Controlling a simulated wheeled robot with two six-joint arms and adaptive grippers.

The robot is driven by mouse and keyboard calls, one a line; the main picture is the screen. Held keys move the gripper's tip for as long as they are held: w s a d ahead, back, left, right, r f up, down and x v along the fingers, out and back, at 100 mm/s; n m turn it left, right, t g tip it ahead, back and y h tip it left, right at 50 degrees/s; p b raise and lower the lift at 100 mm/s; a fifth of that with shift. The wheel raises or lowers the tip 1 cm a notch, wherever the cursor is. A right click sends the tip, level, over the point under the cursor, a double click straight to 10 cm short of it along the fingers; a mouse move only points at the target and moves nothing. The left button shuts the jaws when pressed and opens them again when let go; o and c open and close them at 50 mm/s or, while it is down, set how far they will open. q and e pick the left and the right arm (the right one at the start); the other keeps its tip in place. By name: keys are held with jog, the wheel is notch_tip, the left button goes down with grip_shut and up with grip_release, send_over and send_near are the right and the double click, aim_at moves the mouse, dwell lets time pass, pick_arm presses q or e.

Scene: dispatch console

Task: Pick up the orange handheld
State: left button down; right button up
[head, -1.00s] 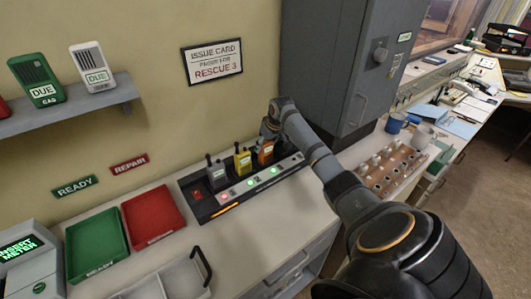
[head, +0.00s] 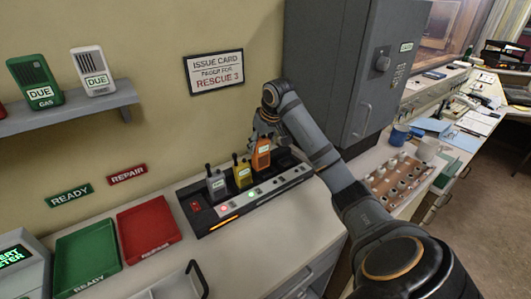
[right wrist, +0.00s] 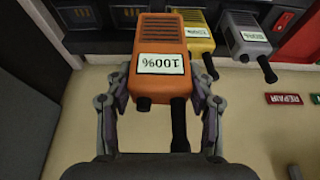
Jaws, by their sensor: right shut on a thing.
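The orange handheld (head: 261,155) is at the right end of the row on the charging rack. It also shows large in the right wrist view (right wrist: 160,35), with a label reading 100%. My right gripper (head: 266,122) is shut on it, one finger on each side; in the right wrist view the gripper (right wrist: 160,95) grips its two sides. The handheld looks raised a little above its slot; its lower end is partly hidden. My left gripper is not in view.
A yellow handheld (head: 242,172) and a grey handheld (head: 216,184) stand in the charger (head: 225,220) to the left. A grey cabinet (head: 330,70) stands close on the right. Red (head: 150,228) and green (head: 62,265) trays lie on the counter at left.

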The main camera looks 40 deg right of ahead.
jog(key=s+a+r, duration=0.3)
jog(key=a, duration=0.3)
jog(key=shift+s, duration=0.15)
